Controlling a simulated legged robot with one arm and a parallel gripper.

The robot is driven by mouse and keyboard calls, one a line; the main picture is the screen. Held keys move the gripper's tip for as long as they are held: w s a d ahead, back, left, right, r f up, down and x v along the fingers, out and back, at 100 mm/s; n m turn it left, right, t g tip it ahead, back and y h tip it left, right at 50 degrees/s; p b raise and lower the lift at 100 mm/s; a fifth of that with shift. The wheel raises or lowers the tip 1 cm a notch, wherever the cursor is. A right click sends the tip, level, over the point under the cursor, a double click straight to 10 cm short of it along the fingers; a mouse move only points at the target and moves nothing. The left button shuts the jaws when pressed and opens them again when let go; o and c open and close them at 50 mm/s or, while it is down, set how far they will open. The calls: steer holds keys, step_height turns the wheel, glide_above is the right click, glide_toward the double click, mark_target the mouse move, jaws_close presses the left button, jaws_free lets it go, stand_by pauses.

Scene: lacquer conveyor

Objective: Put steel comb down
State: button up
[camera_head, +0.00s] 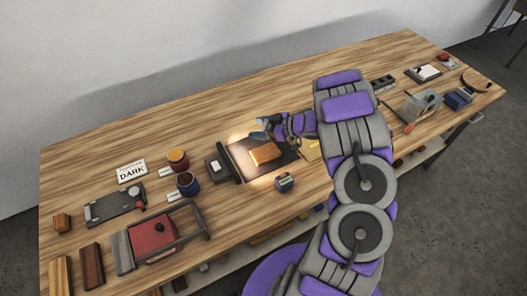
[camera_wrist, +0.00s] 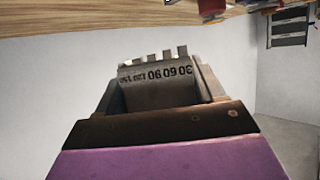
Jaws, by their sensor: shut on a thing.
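My gripper (camera_head: 270,127) is above the far edge of the dark mat in the head view, reaching in from the right. In the wrist view my gripper (camera_wrist: 160,103) is shut on the steel comb (camera_wrist: 156,76), a grey plate with square teeth and printed numbers, 30, 60, 90 and more. The comb's teeth stick out beyond the jaws, and its lower part is hidden between them. In the head view the comb is too small to make out clearly. A lit orange-brown wooden block (camera_head: 265,153) lies on the dark mat (camera_head: 246,172), just nearer than my gripper.
The table's back strip (camera_head: 215,125) is clear.

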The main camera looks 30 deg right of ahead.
steer(key=b, duration=0.1)
glide_above(261, 151)
step_height(261, 151, down, 6)
steer(key=shift+d, duration=0.1)
steer(key=shift+a+f, duration=0.35)
steer(key=shift+f, duration=0.15)
steer(key=f, duration=0.3)
steer(key=shift+d+f+b, duration=0.1)
steer(key=shift+d+b, duration=0.1)
steer(key=shift+b, duration=0.2)
steer(key=shift+d, duration=0.4)
steer(key=shift+a+f, duration=0.1)
steer(key=o, duration=1.2)
steer(key=shift+a, duration=0.4)
steer(key=shift+o, duration=0.2)
steer(key=shift+d, duration=0.1)
steer(key=shift+d, duration=0.1)
